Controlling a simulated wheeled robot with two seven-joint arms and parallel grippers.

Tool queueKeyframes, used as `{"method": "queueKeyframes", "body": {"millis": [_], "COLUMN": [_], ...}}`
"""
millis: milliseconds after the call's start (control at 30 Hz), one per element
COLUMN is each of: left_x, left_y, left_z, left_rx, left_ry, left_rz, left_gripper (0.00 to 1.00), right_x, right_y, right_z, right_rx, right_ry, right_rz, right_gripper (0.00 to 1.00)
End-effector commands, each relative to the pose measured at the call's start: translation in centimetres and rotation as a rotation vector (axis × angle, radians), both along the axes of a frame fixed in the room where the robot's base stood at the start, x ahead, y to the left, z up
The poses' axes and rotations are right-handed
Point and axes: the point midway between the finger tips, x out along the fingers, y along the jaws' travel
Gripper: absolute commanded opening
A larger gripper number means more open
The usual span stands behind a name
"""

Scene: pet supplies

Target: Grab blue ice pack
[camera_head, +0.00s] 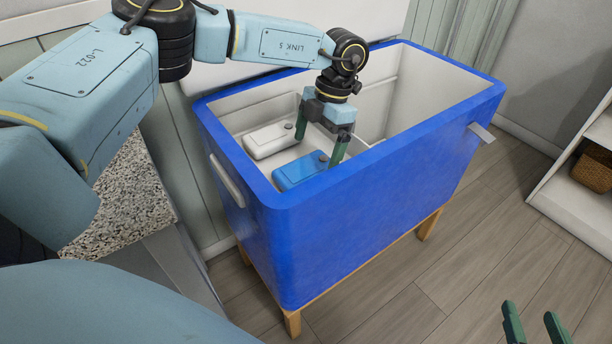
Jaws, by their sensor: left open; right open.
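The blue ice pack (299,170) lies inside the open blue cooler (375,206), near its left front wall. Its lower right part is hidden by the wall and a finger. My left gripper (320,150) reaches down into the cooler with its green fingers apart. One finger is behind the blue ice pack and the other is at its right side; I cannot tell whether they touch it. My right gripper (535,325) shows only its green fingertips at the bottom right, apart and empty, above the floor.
A white ice pack (270,140) lies behind the blue one in the cooler. The cooler's blue rim surrounds my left gripper, and its right half looks emptier. A speckled countertop (135,190) is at left. A white shelf with a wicker basket (592,172) stands at right.

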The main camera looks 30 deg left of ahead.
Motion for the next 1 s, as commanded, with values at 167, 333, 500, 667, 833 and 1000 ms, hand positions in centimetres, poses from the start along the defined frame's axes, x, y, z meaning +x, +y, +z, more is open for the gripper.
{"method": "queueKeyframes", "body": {"millis": [167,333,500,667,833,1000], "left_x": [-0.2,-0.4,-0.8,-1.2,-1.6,-1.9], "left_y": [0.1,0.2,0.5,0.8,1.1,1.2], "left_z": [-1.0,-1.4,-2.5,-3.5,-4.7,-5.7], "left_rx": [0.0,0.0,0.0,-0.001,0.0,0.0], "left_ry": [-0.001,-0.001,0.0,-0.001,0.0,0.001], "left_rz": [0.001,0.0,0.0,-0.001,0.0,0.0], "left_gripper": [1.0,1.0,1.0,1.0,1.0,1.0], "right_x": [0.5,0.7,1.0,0.8,0.2,-0.5], "right_y": [0.4,0.6,1.2,1.6,1.9,2.0], "right_z": [1.4,2.2,4.4,7.0,9.7,11.4], "right_rx": [0.025,0.039,0.08,0.129,0.178,0.214], "right_ry": [-0.088,-0.135,-0.275,-0.431,-0.593,-0.705], "right_rz": [0.007,0.01,0.02,0.031,0.039,0.045], "right_gripper": [0.45,0.45,0.45,0.45,0.45,0.45]}}
